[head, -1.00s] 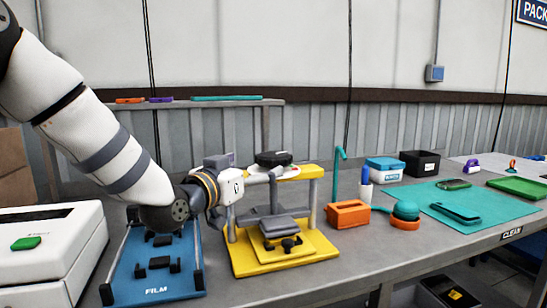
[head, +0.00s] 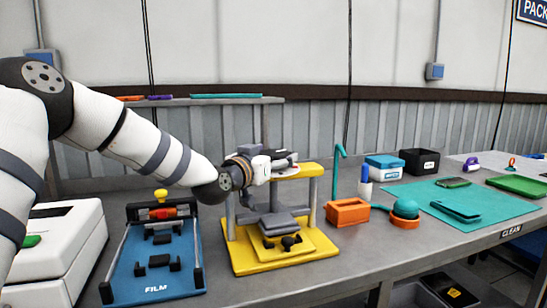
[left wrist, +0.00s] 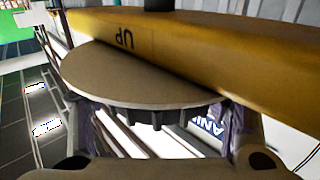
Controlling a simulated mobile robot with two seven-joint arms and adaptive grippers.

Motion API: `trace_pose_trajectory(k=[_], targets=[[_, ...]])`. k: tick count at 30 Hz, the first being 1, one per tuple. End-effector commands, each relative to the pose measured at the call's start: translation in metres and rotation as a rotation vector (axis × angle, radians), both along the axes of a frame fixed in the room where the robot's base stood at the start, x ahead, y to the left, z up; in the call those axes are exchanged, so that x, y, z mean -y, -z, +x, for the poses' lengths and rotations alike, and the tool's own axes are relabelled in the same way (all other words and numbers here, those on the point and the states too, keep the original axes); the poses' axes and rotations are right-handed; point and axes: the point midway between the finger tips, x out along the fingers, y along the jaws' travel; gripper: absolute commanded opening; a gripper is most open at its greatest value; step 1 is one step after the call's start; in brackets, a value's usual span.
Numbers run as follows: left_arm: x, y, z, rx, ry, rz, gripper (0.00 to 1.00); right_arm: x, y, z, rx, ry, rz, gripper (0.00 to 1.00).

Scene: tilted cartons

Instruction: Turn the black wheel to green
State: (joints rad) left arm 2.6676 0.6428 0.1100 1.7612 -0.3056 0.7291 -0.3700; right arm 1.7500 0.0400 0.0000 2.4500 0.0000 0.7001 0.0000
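The yellow press frame (head: 297,252) stands mid-table. My left gripper (head: 280,161) is at its top crossbar, covering most of the black wheel there in the head view. In the left wrist view a round disc with a ribbed dark rim, which I take to be the wheel (left wrist: 135,82), lies beside the yellow crossbar (left wrist: 215,48), marked "UP" upside down. My gripper's fingers (left wrist: 160,135) stand spread on either side of the disc; contact with the rim cannot be told. The green mark and the wheel's setting are not readable. My right gripper is out of view.
Left of the press is a blue film fixture (head: 132,277) with a yellow knob. To its right are an orange bin (head: 347,213), a teal hooked post (head: 336,177) and a teal mat (head: 488,201). A shelf (head: 90,105) stands behind.

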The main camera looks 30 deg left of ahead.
Motion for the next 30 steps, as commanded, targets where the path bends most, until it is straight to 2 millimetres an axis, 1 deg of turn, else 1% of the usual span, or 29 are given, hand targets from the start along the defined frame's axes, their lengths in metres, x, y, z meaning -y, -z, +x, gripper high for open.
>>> trace_pose_trajectory(k=[1,2,11,17,18,20,21,30], targets=[[0.0002,0.0,0.0,0.0,0.0,0.0,0.46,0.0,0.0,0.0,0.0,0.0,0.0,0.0],[0.0002,0.0,0.0,0.0,0.0,0.0,0.43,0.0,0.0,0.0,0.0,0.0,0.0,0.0],[-0.0001,-0.0002,-0.0001,0.0,0.054,0.0,0.43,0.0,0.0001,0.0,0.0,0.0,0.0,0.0],[0.0002,-0.0002,-0.0001,0.0,0.055,0.0,0.42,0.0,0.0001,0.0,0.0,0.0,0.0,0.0],[0.0002,-0.0002,-0.0001,0.0,0.055,0.0,0.73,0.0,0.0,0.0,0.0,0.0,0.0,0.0],[0.0002,-0.0001,-0.0001,0.0,0.055,0.0,0.86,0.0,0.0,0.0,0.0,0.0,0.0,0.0],[0.0002,-0.0001,-0.0001,0.0,0.055,0.0,0.91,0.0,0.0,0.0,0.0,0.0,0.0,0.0],[0.0002,-0.0001,-0.0005,0.0,0.055,0.0,0.91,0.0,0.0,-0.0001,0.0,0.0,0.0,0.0]])
